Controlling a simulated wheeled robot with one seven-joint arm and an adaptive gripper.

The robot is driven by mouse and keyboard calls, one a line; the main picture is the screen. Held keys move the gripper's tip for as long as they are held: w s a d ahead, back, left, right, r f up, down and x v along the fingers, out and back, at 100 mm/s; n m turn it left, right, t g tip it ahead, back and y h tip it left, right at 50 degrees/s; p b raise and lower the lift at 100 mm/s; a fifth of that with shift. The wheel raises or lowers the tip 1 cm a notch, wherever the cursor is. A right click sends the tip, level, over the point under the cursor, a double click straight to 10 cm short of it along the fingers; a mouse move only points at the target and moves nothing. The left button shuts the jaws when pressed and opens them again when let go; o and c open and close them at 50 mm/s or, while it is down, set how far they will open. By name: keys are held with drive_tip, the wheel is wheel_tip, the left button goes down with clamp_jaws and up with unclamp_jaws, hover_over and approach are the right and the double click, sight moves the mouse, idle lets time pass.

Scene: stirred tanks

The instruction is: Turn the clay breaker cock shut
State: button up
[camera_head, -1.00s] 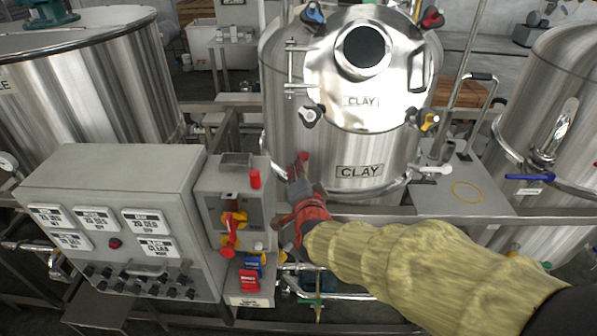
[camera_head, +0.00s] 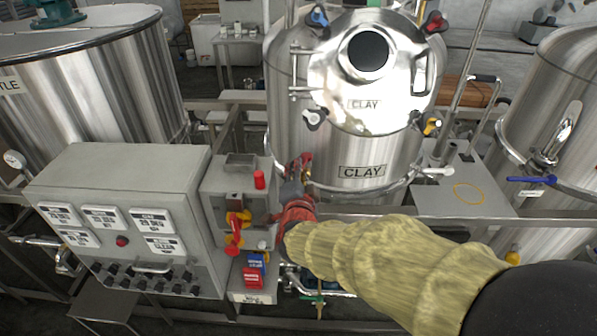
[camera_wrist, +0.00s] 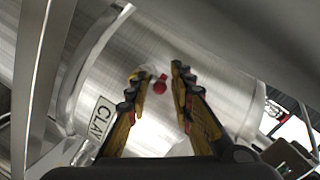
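The steel CLAY tank (camera_head: 345,150) stands at the centre of the head view, with a CLAY label on its wall. In the wrist view a small red knob (camera_wrist: 160,86) shows against the tank wall, just beyond and between my fingertips; it looks like the breaker cock's handle, but its turn position is unclear. My gripper (camera_wrist: 157,72) is open, one finger on each side of that knob, with no clear contact. In the head view my gripper (camera_head: 302,168) is at the tank's lower left, and its fingers mostly cover the cock.
A grey control panel (camera_head: 120,215) and a small box with red and yellow handles (camera_head: 238,222) stand left of my gripper. A steel rail (camera_head: 400,217) runs below the tank. Pipes (camera_head: 315,290) lie lower. A flat steel plate (camera_head: 460,195) is at right.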

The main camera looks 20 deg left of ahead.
drive_tip(key=shift+o, duration=0.6)
drive_tip(key=shift+s, duration=0.1)
drive_tip(key=shift+s+d+r, duration=0.1)
drive_tip(key=shift+s, duration=0.2)
drive_tip(key=v, duration=1.1)
drive_tip(key=shift+c, duration=0.4)
